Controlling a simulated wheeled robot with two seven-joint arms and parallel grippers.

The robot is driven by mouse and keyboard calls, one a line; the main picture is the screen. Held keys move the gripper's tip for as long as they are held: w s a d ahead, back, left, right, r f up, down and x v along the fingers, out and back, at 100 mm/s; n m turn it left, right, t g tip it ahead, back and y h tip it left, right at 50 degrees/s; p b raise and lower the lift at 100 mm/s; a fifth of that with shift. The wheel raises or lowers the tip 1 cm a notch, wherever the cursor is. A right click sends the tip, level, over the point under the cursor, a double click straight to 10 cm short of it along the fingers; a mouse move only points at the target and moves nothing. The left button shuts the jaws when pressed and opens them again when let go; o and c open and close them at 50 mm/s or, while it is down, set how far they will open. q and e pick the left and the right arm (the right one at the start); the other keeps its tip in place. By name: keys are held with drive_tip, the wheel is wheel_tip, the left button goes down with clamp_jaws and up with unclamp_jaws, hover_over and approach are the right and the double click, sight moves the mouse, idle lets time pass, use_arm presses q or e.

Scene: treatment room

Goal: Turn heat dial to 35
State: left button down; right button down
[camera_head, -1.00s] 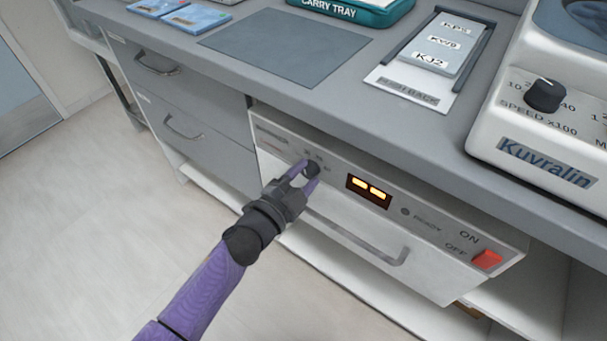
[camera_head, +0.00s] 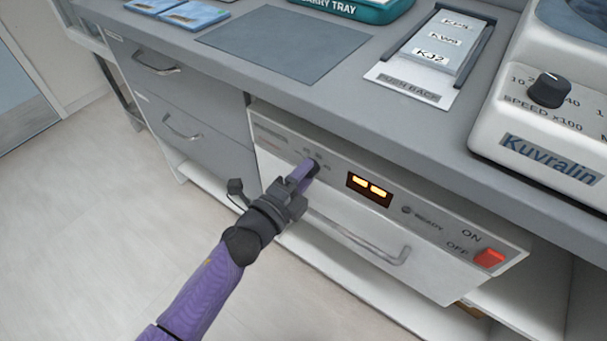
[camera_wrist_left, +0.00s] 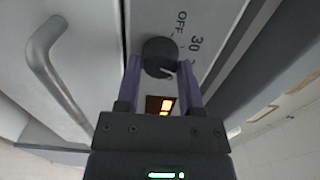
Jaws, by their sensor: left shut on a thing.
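The heat dial is a dark round knob (camera_wrist_left: 160,56) on the front panel of the white warming drawer unit (camera_head: 345,235). In the left wrist view it sits between the two purple fingers of my left gripper (camera_wrist_left: 160,78), which is shut on it. The marks OFF and 30 show beside the dial; other marks are hidden or too small to read. In the head view my left gripper (camera_head: 306,172) reaches the panel from the lower left and mostly covers the dial. My right gripper is not in view.
A lit orange display (camera_head: 369,188) is right of the dial. A red ON/OFF switch (camera_head: 489,258) is at the panel's right end. The drawer's bar handle (camera_head: 360,243) juts out below. The counter edge overhangs the panel. A white machine with a speed knob (camera_head: 549,90) stands at right.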

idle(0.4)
use_arm(q)
drive_tip(key=shift+c, duration=1.2)
unclamp_jaws()
drive_tip(key=shift+s+a, duration=0.2)
drive_tip(key=shift+s, duration=0.1)
drive_tip(key=p+v, duration=0.3)
drive_tip(key=v, duration=0.6)
drive_tip(key=shift+s+a+f, duration=0.1)
drive_tip(key=shift+a, duration=0.05)
